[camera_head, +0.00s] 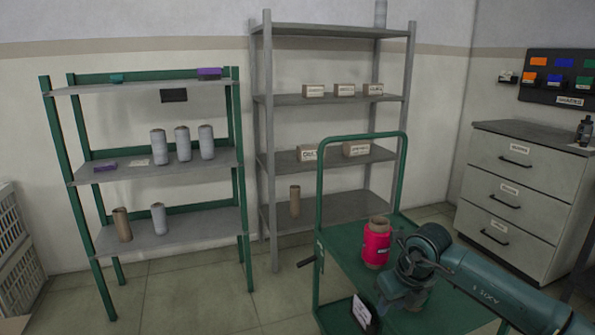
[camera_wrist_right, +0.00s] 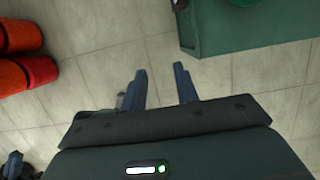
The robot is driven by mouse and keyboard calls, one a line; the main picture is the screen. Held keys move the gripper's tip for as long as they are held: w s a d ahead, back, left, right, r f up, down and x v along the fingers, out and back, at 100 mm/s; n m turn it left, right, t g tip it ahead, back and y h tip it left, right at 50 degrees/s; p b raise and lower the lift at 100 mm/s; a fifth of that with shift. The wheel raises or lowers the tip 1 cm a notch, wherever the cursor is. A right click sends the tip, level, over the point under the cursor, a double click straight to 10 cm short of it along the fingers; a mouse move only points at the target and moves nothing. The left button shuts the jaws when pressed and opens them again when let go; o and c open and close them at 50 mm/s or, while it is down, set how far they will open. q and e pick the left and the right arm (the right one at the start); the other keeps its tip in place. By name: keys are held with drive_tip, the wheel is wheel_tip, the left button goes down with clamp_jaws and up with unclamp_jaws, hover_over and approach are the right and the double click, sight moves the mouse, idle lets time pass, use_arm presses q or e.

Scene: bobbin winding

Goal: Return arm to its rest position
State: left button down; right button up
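My right arm comes in from the right in the head view, bent at a teal joint over the green cart (camera_head: 345,235). My right gripper (camera_head: 390,300) hangs low there, its fingertips hard to make out. In the right wrist view the right gripper (camera_wrist_right: 161,80) has its two dark fingers apart, with only floor tiles between them. A bobbin wound with bright pink thread (camera_head: 377,244) stands upright on the cart, behind and left of my right arm's joint, apart from the gripper. My left gripper does not show clearly in either view.
A green rack (camera_head: 160,175) with grey bobbins and a grey shelf (camera_head: 330,100) with labelled boxes stand behind. A drawer cabinet (camera_head: 520,195) is at the right. In the wrist view, red-orange cylinders (camera_wrist_right: 22,35) lie left and a green surface (camera_wrist_right: 250,35) top right; tiled floor lies between.

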drive_tip(key=s+a+g+y+p, duration=0.1)
drive_tip(key=s+a+y+p, duration=0.1)
drive_tip(key=s+a+y, duration=0.45)
drive_tip(key=s+a+g+y+p, duration=0.1)
drive_tip(key=s+a+y+p, duration=0.15)
drive_tip(key=a, duration=0.75)
drive_tip(key=s+a+r+m+t+y+p, duration=0.4)
drive_tip(key=s+a+r+m+y, duration=0.15)
drive_tip(key=r+m+y, duration=0.35)
drive_tip(key=d+r+m+t+h+p, duration=0.1)
drive_tip(key=d+m+t+h+p, duration=0.1)
drive_tip(key=d+m+t+h, duration=0.45)
drive_tip(key=d+r+m+t+h+p, duration=0.1)
drive_tip(key=d+m+t+h+p, duration=0.2)
drive_tip(key=m, duration=0.7)
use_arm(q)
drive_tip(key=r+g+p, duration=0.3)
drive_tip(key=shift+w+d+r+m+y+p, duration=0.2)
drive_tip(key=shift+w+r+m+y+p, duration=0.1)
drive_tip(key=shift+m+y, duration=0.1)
use_arm(e)
drive_tip(key=s+d+f+m+g+h, duration=0.4)
drive_tip(key=s+d+f+m+h, duration=0.2)
drive_tip(key=s+f+m, duration=0.5)
drive_tip(key=shift+s+d, duration=0.55)
drive_tip(key=shift+s, duration=0.4)
